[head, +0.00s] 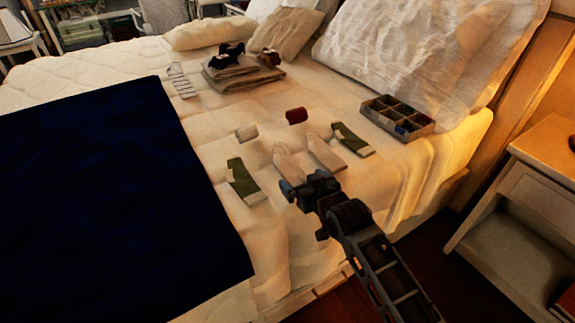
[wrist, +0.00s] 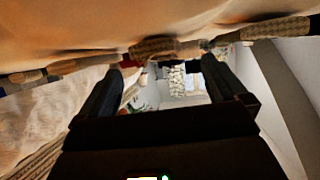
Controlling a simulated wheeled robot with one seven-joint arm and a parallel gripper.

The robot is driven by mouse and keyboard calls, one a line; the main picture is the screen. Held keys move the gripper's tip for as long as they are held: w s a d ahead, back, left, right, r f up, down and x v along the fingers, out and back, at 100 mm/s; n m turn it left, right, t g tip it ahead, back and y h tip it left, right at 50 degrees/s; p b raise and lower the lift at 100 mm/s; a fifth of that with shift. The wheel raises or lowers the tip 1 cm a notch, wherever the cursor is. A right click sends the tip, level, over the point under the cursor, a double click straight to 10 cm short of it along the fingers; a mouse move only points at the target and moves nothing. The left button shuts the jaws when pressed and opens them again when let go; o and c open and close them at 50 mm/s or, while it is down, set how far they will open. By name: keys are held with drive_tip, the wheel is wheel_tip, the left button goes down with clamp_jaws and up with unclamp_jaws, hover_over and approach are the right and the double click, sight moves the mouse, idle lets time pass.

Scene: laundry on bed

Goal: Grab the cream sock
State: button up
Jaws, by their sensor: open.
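Two flat cream socks lie side by side on the bed: a left cream sock (head: 287,162) and a right cream sock (head: 325,153). My gripper (head: 302,190) is at their near ends, close to the bed's front edge, and hides a little of that area. It is open, with nothing seen between its fingers; I cannot tell its exact height. In the wrist view, my gripper's two dark fingers (wrist: 163,75) stand apart, with the bed along the top as if upside down. I cannot make out the cream socks there.
Green-and-white socks lie left (head: 241,181) and right (head: 352,140). Behind are a small cream bundle (head: 246,132) and a red bundle (head: 296,116). A divided box (head: 397,117) stands at right, a dark blue blanket (head: 100,200) covers the left, and a nightstand (head: 545,150) is far right.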

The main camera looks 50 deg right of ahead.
sight(296, 176)
drive_tip(key=x, duration=0.4)
drive_tip(key=shift+d+f, duration=0.1)
drive_tip(key=shift+c, duration=0.2)
drive_tip(key=c, duration=1)
